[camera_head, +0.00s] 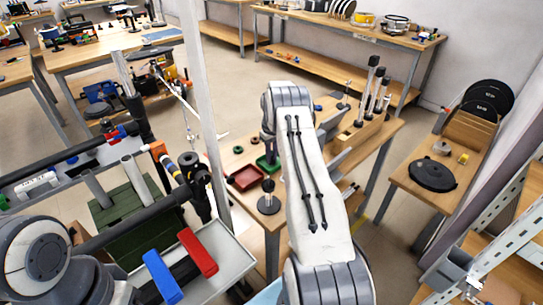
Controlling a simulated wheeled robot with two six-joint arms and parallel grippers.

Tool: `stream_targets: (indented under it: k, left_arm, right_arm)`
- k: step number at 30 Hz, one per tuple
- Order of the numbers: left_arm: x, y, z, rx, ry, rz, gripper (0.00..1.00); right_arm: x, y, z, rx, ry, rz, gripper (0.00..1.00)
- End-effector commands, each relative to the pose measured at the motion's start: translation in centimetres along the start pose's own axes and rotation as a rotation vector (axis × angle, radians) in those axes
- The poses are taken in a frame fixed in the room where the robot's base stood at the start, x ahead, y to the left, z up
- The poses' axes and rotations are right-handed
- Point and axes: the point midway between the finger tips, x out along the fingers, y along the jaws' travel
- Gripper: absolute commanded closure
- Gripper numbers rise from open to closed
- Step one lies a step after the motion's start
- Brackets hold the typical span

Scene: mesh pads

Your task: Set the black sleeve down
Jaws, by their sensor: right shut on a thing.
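My right arm reaches up the middle of the head view, over a wooden table (256,222). My right gripper (268,143) points down at the arm's far end, partly hidden by my own arm links. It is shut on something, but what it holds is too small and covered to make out. I cannot pick out the black sleeve for certain.
Several dark-topped cylinders (373,85) stand at the right. A cart with a red block (198,252) and blue block (162,277) is at the lower left.

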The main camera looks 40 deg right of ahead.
Motion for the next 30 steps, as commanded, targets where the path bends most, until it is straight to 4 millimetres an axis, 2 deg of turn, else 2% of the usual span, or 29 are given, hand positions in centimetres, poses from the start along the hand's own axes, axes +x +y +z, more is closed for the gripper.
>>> stream_targets:
  k: [4,5,6,7,16,20,23,30]
  left_arm:
    - [0.3,0.0,0.0,0.0,0.0,0.0,0.5]
    - [0.3,0.0,0.0,0.0,0.0,0.0,0.5]
    - [0.2,0.0,0.0,0.0,0.0,0.0,0.5]
    - [0.2,0.0,0.0,0.0,0.0,0.0,0.5]
    - [0.2,0.0,0.0,0.0,0.0,0.0,0.5]
    - [0.1,0.0,0.0,0.0,0.0,0.0,0.5]
    - [0.5,0.0,0.0,0.0,0.0,0.0,0.5]
    - [1.4,-0.1,0.1,0.0,0.0,0.0,0.5]
  right_arm:
    - [0.4,0.0,0.0,0.0,0.0,0.0,1.0]
    - [0.4,0.0,0.0,0.0,0.0,0.0,0.77]
    - [0.3,0.0,0.0,0.0,0.0,0.0,0.61]
    - [0.3,0.0,0.0,0.0,0.0,0.0,0.51]
    - [0.2,0.0,0.0,0.0,0.0,0.0,0.51]
    - [-0.4,0.0,-0.1,0.0,0.001,0.001,0.51]
    - [-1.8,0.0,-0.1,0.0,0.004,0.002,0.51]
    - [-7.0,0.0,-0.1,0.0,0.004,0.002,0.51]
